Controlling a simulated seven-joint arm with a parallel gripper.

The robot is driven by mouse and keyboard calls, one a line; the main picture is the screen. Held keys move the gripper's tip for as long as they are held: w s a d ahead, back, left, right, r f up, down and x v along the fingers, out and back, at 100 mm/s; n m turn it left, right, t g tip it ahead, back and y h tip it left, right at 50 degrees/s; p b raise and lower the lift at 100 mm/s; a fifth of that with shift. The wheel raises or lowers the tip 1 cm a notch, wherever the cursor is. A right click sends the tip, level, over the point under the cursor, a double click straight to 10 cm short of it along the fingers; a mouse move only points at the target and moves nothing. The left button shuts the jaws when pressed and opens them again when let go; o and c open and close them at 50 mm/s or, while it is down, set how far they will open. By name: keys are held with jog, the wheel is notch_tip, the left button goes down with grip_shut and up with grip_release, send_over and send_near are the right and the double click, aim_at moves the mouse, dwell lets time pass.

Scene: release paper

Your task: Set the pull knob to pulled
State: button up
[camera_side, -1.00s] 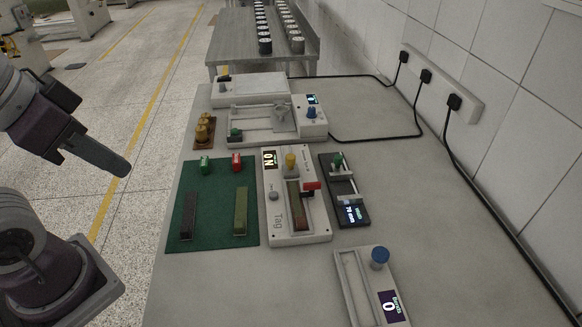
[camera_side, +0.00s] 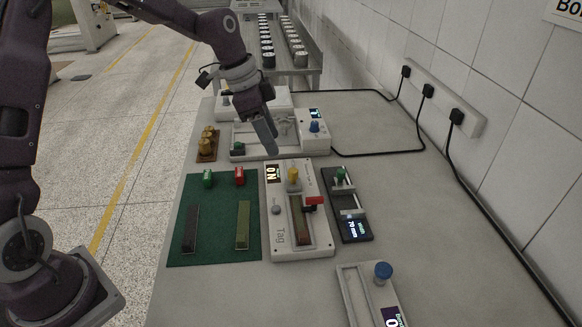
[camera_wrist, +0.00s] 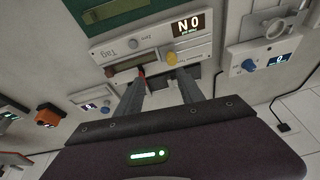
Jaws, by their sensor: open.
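I cannot tell for certain which is the pull knob. My gripper (camera_side: 270,148) is in the air near the far end of this device, pointing down. In the wrist view, my gripper (camera_wrist: 162,73) is open and empty.
A green mat (camera_side: 215,255) with bars and small cylinders lies left. A black device with a green knob (camera_side: 340,174) stands close on the right. A blue-knobbed device (camera_side: 383,271) is at the front, another (camera_side: 315,127) behind. The right side of the table is clear.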

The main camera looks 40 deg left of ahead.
jog(key=m+h, duration=0.1)
send_near(293, 170)
notch_tip(293, 170, down, 2)
jog(key=x, duration=0.7)
jog(key=shift+w+d, duration=0.2)
jog(key=shift+d, duration=0.05)
jog(key=shift+r, duration=0.1)
jog(key=shift+c, duration=0.3)
grip_shut()
jog(key=shift+w, duration=0.1)
